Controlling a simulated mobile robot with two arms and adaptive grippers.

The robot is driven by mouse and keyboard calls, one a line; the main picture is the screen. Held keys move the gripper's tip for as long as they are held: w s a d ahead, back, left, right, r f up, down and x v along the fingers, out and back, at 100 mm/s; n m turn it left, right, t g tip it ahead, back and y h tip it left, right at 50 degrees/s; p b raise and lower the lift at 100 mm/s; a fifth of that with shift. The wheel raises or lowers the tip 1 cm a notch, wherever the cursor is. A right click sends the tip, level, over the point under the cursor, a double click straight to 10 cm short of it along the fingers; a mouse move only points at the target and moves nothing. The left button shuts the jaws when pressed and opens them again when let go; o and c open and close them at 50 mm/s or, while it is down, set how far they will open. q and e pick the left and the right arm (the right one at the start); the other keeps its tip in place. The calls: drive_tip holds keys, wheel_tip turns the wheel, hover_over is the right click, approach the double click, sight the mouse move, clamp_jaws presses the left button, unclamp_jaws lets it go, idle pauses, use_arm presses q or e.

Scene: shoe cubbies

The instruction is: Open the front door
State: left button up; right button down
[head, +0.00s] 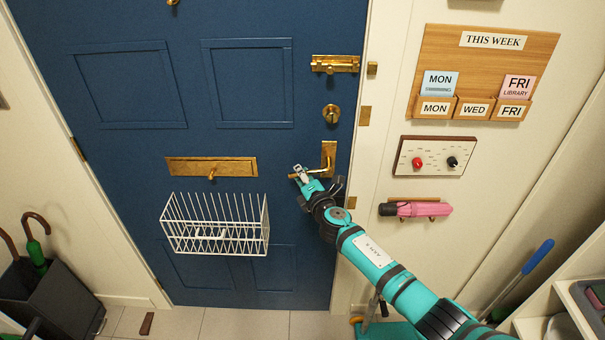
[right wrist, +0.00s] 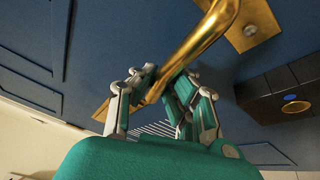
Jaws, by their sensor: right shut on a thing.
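The blue front door (head: 195,80) stands in its frame and looks closed. Its brass lever handle (head: 328,158) is on the right side, roughly level. My right gripper (head: 302,176) is shut on the lever near its free end. In the right wrist view the fingers (right wrist: 158,92) close around the brass lever (right wrist: 205,38). Above the handle are a brass lock cylinder (head: 331,113) and a slide bolt (head: 335,64). A gap shows between the bolt and its keeper (head: 372,68) on the frame. My left gripper is out of view.
A white wire basket (head: 215,222) hangs on the door below the brass mail slot (head: 211,167). A dark umbrella stand (head: 55,300) is at left. A pink umbrella (head: 418,209) hangs on the right wall. A brown wedge-like piece (head: 147,323) lies on the floor.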

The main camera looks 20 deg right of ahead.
drive_tip(key=shift+s+d+f+n+p, duration=0.1)
drive_tip(key=shift+s+f+n+p, duration=0.15)
drive_tip(key=shift+n+p, duration=0.15)
drive_tip(key=shift+d+f+n+g+p, duration=0.1)
drive_tip(key=shift+f+n+g+p, duration=0.15)
drive_tip(key=shift+n+g+p, duration=0.1)
drive_tip(key=shift+d+f+n+g+h+p, duration=0.3)
drive_tip(key=shift+f+n+p, duration=0.35)
drive_tip(key=shift+f+p, duration=0.05)
drive_tip(key=shift+d+f+n+g+h+p, duration=0.25)
drive_tip(key=shift+d+f+n+h+p, duration=0.05)
drive_tip(key=shift+f+n+p, duration=0.35)
